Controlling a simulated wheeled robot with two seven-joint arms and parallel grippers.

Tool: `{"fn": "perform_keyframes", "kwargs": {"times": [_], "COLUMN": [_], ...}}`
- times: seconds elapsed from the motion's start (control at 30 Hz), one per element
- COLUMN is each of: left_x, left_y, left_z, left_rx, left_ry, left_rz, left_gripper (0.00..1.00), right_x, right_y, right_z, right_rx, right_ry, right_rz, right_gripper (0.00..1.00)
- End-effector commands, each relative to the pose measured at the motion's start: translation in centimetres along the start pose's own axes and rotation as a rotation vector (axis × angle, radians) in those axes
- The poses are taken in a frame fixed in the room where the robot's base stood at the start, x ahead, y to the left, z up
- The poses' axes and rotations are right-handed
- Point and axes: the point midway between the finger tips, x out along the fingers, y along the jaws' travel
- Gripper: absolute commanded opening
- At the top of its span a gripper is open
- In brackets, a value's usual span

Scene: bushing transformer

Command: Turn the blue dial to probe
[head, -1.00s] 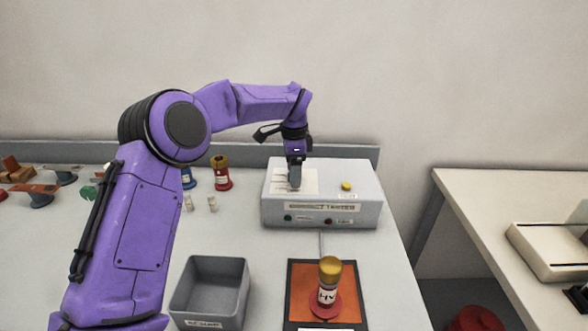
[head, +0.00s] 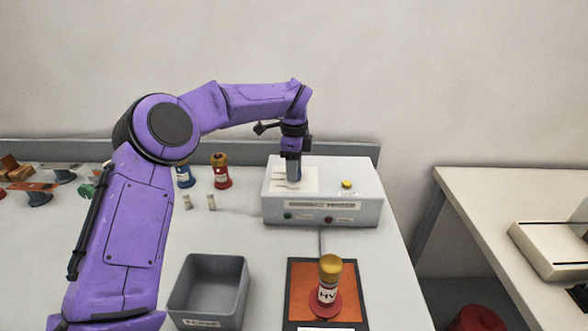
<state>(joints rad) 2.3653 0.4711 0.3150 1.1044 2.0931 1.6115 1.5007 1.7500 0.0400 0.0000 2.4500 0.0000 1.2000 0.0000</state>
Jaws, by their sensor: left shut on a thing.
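My left gripper (head: 293,176) points down onto the top of a light grey control box (head: 355,202). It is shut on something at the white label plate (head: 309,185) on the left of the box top. The blue dial itself cannot be made out, as the fingers cover that spot. The dial's markings are too small or hidden to read. My right gripper does not show.
A yellow button (head: 346,184) sits on the box top, right of my gripper. A bushing marked HV (head: 328,290) stands on an orange mat (head: 302,273) in front. A grey bin (head: 243,296) is left of it. Blue (head: 184,177) and red (head: 221,175) bushings stand behind.

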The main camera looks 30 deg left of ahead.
Motion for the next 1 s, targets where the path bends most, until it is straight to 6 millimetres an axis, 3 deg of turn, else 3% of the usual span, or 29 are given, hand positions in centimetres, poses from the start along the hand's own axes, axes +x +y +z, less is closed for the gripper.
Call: {"fn": "perform_keyframes", "kwargs": {"times": [1.0], "left_x": [-0.2], "left_y": [0.0], "left_z": [0.0], "left_rx": [0.965], "left_ry": [0.001], "left_rz": [0.0], "left_gripper": [0.1], "right_x": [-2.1], "right_y": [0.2], "right_z": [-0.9], "right_rx": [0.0], "right_ry": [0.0], "right_rz": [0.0], "right_gripper": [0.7]}}
